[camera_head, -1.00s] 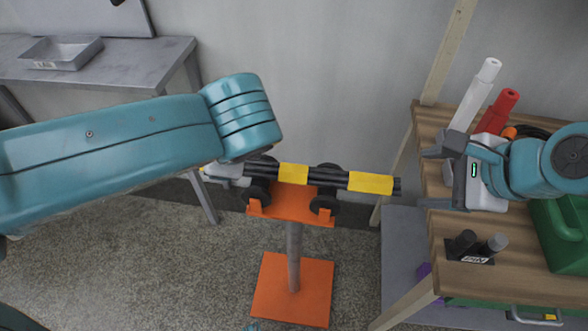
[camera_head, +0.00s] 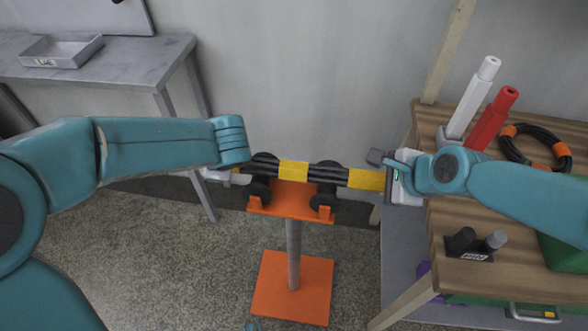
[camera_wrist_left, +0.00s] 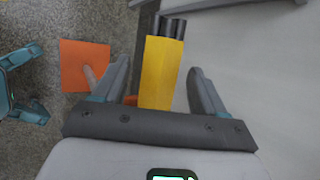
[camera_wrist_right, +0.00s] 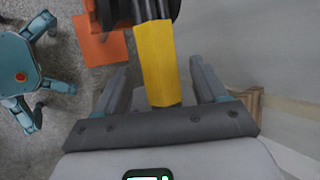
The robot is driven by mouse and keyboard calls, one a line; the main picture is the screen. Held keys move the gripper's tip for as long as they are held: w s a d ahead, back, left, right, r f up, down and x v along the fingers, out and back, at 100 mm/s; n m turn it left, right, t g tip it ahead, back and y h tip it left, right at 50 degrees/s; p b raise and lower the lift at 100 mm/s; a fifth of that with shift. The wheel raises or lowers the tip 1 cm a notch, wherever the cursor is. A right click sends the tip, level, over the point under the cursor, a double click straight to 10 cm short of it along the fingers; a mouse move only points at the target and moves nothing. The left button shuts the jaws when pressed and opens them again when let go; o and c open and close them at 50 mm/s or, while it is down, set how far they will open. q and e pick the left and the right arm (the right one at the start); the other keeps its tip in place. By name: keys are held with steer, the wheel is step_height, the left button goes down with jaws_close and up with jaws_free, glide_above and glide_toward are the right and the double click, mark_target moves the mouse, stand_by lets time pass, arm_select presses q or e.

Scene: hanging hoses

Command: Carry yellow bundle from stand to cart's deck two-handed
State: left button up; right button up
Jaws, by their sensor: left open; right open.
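The yellow bundle (camera_head: 293,171) is a set of black rods with yellow bands. It lies level across the black rollers of the orange stand (camera_head: 291,203). My left gripper (camera_head: 232,174) is at the bundle's left end, partly hidden by my arm. In the left wrist view the open fingers (camera_wrist_left: 157,85) stand either side of a yellow band (camera_wrist_left: 161,72). My right gripper (camera_head: 381,176) is at the right end. In the right wrist view its open fingers (camera_wrist_right: 163,85) stand either side of another yellow band (camera_wrist_right: 156,62). The cart's deck is not clearly identifiable.
A wooden workbench (camera_head: 520,284) at right holds a white tube (camera_head: 473,97), a red tube (camera_head: 494,118), a coiled black hose (camera_head: 535,146) and a green case (camera_head: 567,240). A grey table (camera_head: 130,67) with a tray (camera_head: 62,50) stands at back left.

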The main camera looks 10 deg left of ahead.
arm_select(q)
steer(key=shift+x, duration=0.75)
arm_select(e)
steer(key=shift+w+a+f, duration=0.25)
steer(key=shift+w+f, duration=0.1)
steer(key=shift+f, duration=0.25)
arm_select(q)
jaws_close()
arm_select(e)
jaws_close()
arm_select(q)
steer(key=shift+r, duration=0.1)
steer(key=shift+r, duration=0.1)
arm_select(e)
steer(key=shift+r, duration=0.2)
